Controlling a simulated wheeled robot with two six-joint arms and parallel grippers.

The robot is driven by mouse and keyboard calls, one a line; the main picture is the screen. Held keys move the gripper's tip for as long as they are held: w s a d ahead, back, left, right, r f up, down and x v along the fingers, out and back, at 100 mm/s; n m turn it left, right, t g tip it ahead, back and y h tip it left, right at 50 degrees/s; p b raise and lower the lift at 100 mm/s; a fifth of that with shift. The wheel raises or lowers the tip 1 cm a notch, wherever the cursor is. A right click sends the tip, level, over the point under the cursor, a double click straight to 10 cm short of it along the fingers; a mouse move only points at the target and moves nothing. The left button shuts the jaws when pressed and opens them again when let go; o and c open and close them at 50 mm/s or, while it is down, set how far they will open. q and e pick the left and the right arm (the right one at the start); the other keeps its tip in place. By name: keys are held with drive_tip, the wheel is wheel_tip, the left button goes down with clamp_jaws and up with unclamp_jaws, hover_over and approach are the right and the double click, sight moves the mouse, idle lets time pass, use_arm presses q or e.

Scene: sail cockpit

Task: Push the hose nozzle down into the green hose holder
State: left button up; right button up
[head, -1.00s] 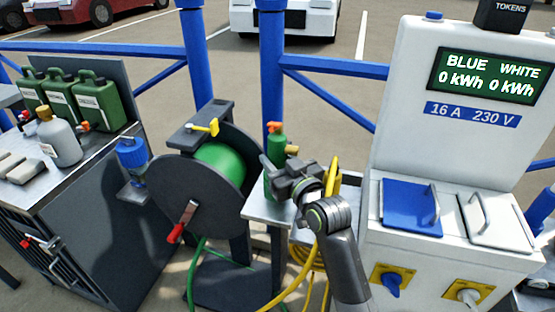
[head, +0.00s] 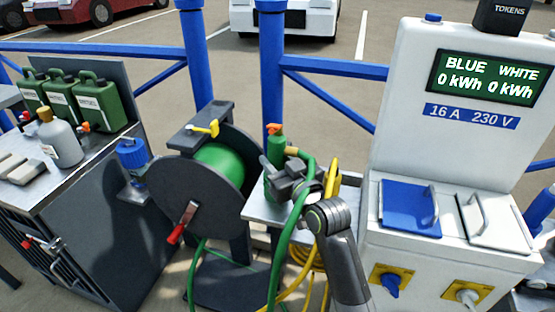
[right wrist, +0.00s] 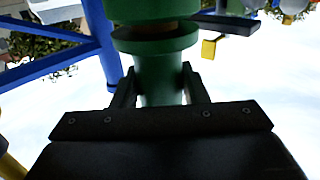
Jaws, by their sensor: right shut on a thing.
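The hose nozzle (head: 276,143), green with an orange top and a brass-coloured side fitting, stands roughly upright above the small metal shelf. My right gripper (head: 270,168) is shut on its green body. The right wrist view shows the fingers (right wrist: 158,88) on both sides of a green cylinder, with a wider green collar above. The green hose holder (head: 270,187) appears as green below the fingers. The gripper partly hides where nozzle and holder meet, so I cannot tell how deep the nozzle sits. My left gripper is out of view.
A green hose (head: 287,238) loops over the right wrist. A hose reel (head: 185,190) stands left of the shelf (head: 256,208). A yellow hose (head: 300,275) hangs below, and the white power pedestal (head: 393,120) stands close on the right. Blue posts (head: 272,70) rise behind.

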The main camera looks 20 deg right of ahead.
drive_tip(key=shift+r+p, duration=0.1)
drive_tip(key=shift+p, duration=0.2)
idle(0.4)
drive_tip(key=shift+f+b, duration=0.45)
drive_tip(key=shift+f, duration=0.2)
idle(0.3)
drive_tip(key=o, duration=1)
drive_tip(key=shift+p+v, duration=0.45)
drive_tip(key=shift+v, duration=2.4)
drive_tip(key=v, duration=0.5)
drive_tip(key=shift+s+p, duration=0.15)
drive_tip(key=shift+p, duration=0.2)
